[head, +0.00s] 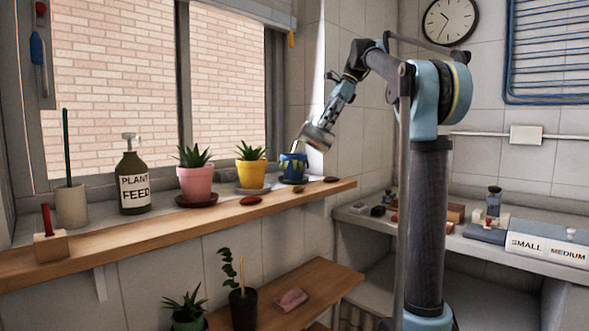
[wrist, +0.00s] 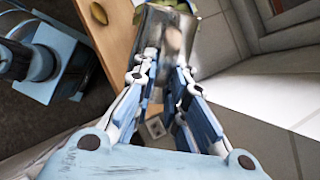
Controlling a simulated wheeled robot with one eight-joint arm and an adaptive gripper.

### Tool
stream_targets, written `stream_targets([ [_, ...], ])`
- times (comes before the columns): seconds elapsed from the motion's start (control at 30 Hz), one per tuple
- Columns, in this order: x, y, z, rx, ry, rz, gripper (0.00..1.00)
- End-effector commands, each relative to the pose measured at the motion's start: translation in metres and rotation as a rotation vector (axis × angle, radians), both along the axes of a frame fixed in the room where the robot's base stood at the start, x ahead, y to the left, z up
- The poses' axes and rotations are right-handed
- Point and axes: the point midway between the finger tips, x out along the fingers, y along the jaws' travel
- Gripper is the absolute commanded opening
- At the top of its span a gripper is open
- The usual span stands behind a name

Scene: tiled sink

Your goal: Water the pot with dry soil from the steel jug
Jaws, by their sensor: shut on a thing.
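My gripper (head: 329,117) is shut on the steel jug (head: 318,137), and the jug is tilted strongly to the left at the right end of the window shelf. The jug also shows between my fingers in the wrist view (wrist: 166,42). Its mouth is beside and above a blue patterned pot (head: 292,168). A thin pale streak lies between them; I cannot tell if it is water. A pink pot (head: 195,184) and a yellow pot (head: 251,174) with spiky plants stand further left. The soil in the pots is too small or hidden to judge.
A plant feed bottle (head: 133,183) and a beige holder (head: 71,206) stand on the left of the wooden shelf (head: 120,241). Small brown things lie along its front. A lower bench (head: 310,283) holds a black pot (head: 243,308). A counter with boxes (head: 540,247) is right.

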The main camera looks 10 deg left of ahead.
Motion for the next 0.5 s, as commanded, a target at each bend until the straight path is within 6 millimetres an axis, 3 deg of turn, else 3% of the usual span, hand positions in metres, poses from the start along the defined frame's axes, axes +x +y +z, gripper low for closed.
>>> stream_targets([
  [0.5,0.0011,-0.0058,0.0005,-0.012,-0.004,0.000,0.00],
])
